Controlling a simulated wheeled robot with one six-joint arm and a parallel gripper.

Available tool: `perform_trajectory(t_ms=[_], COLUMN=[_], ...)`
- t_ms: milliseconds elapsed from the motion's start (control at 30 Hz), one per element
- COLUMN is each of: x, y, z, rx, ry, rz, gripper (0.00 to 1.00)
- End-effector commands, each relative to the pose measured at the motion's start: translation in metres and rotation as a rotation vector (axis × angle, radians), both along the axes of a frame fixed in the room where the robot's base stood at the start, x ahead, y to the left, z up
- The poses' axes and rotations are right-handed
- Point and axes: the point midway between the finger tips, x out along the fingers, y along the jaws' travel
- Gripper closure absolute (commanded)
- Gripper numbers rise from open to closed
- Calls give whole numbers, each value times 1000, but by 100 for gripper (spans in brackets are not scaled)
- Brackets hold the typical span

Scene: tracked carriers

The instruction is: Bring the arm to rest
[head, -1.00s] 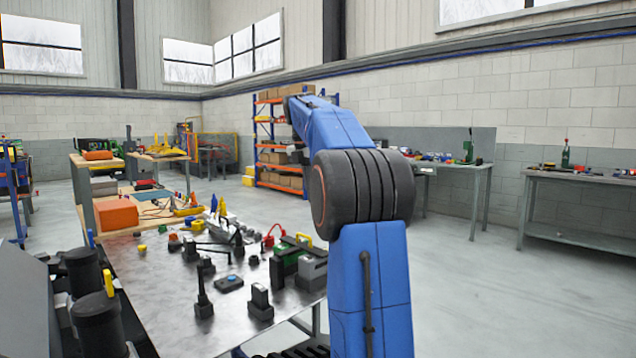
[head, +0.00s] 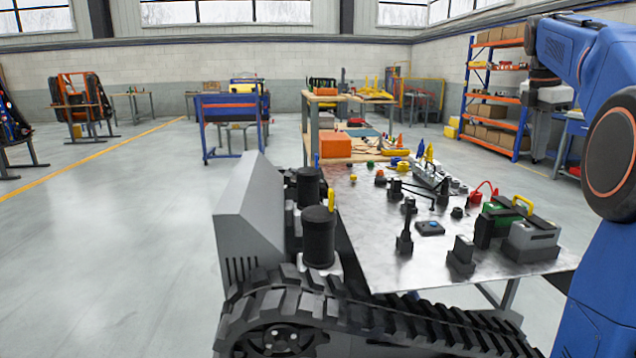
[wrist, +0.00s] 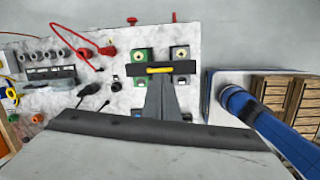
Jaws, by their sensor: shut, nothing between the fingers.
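My blue arm (head: 605,130) is raised at the right edge of the head view, bent over at a dark joint. My gripper (wrist: 160,88) points away from the wrist camera as a grey tapered shape, its fingers together and empty. In the head view its pale body hangs high at the right, apart from the table. I cannot tell the gap from that view.
A metal table (head: 385,262) holds several small parts and a grey block (head: 532,238). A tracked carrier (head: 290,320) stands in front of it. A shelf rack (head: 494,95) with boxes is behind, close to my arm in the picture. The floor (head: 130,210) at left is open.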

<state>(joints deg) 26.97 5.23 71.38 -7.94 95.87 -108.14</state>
Motion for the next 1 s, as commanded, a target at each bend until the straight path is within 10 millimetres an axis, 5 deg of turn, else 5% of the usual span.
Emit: perform_trajectory(t_ms=[100, 467, 1000], x=[-18, -83, -211], y=[41, 143, 258], z=[-11, -66, -202], rx=[10, 83, 298], ry=[-55, -216, -388], rz=[-103, -441, -972], gripper=[100, 100, 100])
